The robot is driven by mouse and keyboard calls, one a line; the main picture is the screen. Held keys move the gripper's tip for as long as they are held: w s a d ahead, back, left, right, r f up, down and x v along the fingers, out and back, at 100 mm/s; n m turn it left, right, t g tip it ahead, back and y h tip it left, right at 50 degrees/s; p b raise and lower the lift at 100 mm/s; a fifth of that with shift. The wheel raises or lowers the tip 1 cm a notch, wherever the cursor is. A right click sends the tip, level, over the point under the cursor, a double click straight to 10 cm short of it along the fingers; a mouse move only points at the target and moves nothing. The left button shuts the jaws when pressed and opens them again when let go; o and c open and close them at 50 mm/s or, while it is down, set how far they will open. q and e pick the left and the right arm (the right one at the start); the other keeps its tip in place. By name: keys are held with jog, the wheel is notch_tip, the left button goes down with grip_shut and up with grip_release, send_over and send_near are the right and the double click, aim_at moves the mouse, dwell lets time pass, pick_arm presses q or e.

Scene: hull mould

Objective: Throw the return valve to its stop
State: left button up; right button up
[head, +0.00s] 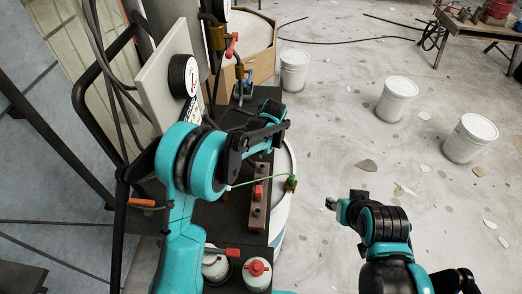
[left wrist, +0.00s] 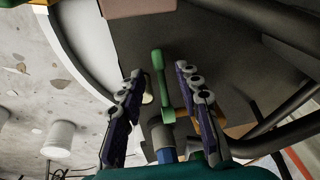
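In the left wrist view, a valve with a green lever (left wrist: 164,90) and a grey body (left wrist: 158,132) sits in the middle of the picture. I cannot tell for sure that it is the return valve. My left gripper (left wrist: 158,72) is open, with one finger on each side of the lever and visible gaps to it. In the head view, my left arm hides most of what is beneath this gripper. My right gripper (head: 334,204) is over the floor at right of the cart, away from the valves; its fingers are too small to read.
A dark cart top (head: 234,218) carries a brown block with a red part (head: 258,192), red-topped canisters (head: 256,268) and a gauge panel (head: 165,85). Hoses hang at upper left. White buckets (head: 397,98) stand on the floor at right; the floor between is mostly clear.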

pick_arm(q)
jog(key=v, duration=1)
